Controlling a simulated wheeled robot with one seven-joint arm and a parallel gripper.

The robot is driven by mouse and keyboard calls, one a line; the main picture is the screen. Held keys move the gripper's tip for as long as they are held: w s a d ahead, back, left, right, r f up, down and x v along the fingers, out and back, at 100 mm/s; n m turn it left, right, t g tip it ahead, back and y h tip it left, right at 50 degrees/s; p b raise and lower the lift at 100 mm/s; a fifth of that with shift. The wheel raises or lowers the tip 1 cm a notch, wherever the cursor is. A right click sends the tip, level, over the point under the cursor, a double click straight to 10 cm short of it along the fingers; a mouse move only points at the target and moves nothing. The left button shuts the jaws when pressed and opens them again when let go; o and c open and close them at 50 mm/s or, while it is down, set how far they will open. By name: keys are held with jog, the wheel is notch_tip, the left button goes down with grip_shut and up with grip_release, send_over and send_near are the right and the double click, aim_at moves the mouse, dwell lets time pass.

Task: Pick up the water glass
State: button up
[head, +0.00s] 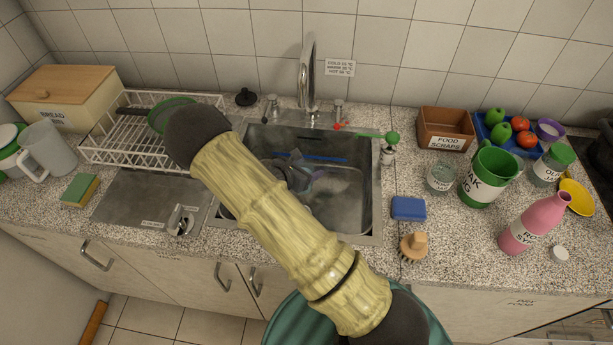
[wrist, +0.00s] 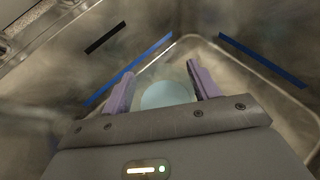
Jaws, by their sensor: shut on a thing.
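My gripper (head: 300,172) reaches down into the sink (head: 345,215), partly hidden behind my arm in the head view. In the wrist view its two purple fingers (wrist: 161,74) stand on either side of a pale blue-green round thing, which looks like the water glass (wrist: 167,95). The fingers are shut on it. Only its rounded top part shows above the gripper body, and its lower part is hidden. I cannot make the glass out in the head view. The sink's metal walls and floor surround the gripper.
A tap (head: 307,70) rises behind the sink. A white dish rack (head: 130,150) stands left of it. Blue strips mark the sink wall.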

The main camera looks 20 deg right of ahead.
jog(key=shift+r, duration=2.8)
